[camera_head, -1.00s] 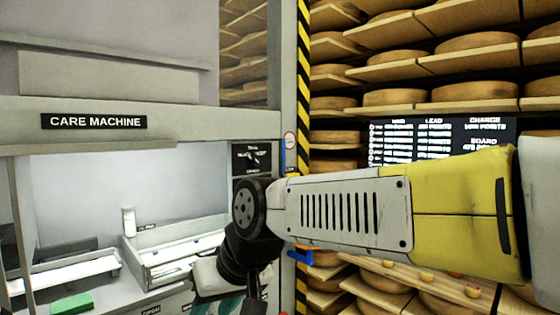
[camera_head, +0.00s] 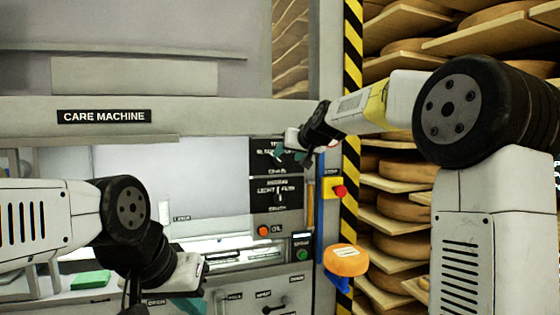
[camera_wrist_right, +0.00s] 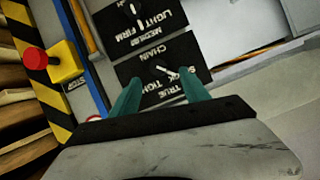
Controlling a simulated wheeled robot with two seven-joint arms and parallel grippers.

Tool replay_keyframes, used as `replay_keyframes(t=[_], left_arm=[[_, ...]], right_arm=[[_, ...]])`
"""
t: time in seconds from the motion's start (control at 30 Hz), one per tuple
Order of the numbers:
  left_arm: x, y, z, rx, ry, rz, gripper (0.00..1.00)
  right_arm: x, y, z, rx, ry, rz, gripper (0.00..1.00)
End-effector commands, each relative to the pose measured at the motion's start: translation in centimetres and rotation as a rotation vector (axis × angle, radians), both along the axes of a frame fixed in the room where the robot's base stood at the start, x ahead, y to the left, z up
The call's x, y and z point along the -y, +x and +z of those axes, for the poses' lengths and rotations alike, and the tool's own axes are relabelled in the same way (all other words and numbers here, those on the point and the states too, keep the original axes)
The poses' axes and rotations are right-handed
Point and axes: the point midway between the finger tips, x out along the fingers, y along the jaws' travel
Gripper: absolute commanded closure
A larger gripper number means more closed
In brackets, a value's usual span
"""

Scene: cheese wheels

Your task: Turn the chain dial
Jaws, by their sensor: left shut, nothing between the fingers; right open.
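The chain dial (camera_wrist_right: 172,75) is a small light pointer knob on a black panel (camera_wrist_right: 150,78) labelled CHAIN, TIGHT and TRUE in the right wrist view. In the head view this upper black panel (camera_head: 263,160) is partly hidden by my right gripper (camera_head: 291,156). My right gripper (camera_wrist_right: 160,78) is open, its teal fingers pointing at the panel with the dial between them in the picture. I cannot tell whether they touch it. My left gripper (camera_head: 188,304) is shut and low at the bottom edge, away from the dial.
A second black panel (camera_head: 276,196) with a light/medium/firm dial sits below. A red button on a yellow box (camera_head: 332,188), an orange disc (camera_head: 346,260), a striped post (camera_head: 352,120) and cheese shelves (camera_head: 400,238) are to the right. A green block (camera_head: 91,281) lies at left.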

Motion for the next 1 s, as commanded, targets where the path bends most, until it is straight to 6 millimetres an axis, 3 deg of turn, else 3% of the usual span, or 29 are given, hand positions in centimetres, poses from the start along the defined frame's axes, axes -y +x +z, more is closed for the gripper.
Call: replay_keyframes(t=[0.53,0.93,1.0], left_arm=[[0.0,0.0,0.0,0.0,0.0,0.0,1.0],[0.0,0.0,0.0,0.0,0.0,0.0,1.0],[0.0,0.0,0.0,0.0,0.0,0.0,1.0]], right_arm=[[-2.8,6.7,-2.3,0.013,0.006,0.001,0.46],[-3.1,7.6,-2.7,0.013,0.006,0.0,0.46],[-3.1,7.5,-2.7,0.013,0.006,0.0,0.58]])
